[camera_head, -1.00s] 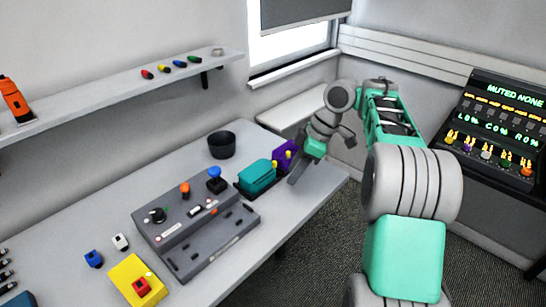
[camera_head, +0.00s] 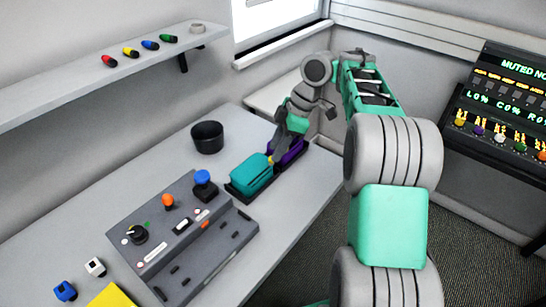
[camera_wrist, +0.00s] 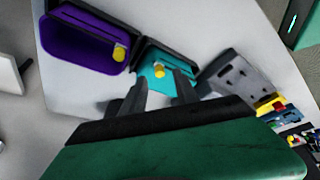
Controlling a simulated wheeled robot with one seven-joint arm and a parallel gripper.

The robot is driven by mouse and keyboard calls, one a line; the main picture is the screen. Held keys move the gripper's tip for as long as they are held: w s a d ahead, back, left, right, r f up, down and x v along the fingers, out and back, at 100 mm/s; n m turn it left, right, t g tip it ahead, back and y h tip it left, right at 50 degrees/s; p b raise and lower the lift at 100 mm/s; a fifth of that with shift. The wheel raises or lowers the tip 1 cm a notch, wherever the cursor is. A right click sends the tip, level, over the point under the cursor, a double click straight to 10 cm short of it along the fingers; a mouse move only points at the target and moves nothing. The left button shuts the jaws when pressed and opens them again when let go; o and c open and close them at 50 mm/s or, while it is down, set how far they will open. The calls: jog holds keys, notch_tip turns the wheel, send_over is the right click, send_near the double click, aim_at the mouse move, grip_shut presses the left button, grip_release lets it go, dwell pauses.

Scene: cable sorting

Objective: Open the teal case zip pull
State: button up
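The teal case (camera_head: 250,173) lies closed in a dark tray at the far end of the table. Its yellow zip pull (camera_wrist: 159,71) is at its end, beside the purple case. My gripper (camera_wrist: 160,83) is open, its two dark fingers spread on either side of the line to the pull. The pull shows just beyond and between the fingertips, and I cannot tell whether they touch it. The purple case (camera_wrist: 85,42) stands open beside the teal case, with its own yellow pull (camera_wrist: 119,54) at a corner. In the head view my gripper partly hides the purple case.
A grey control panel (camera_head: 190,262) with knobs and a blue button stands in front of the teal case. A black bowl (camera_head: 207,138) is behind it to the left. A shelf with coloured plugs runs along the wall.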

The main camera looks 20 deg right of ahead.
jog(key=x, duration=0.3)
jog(key=shift+b, duration=0.3)
jog(key=shift+c, duration=0.5)
grip_shut()
dwell(0.6)
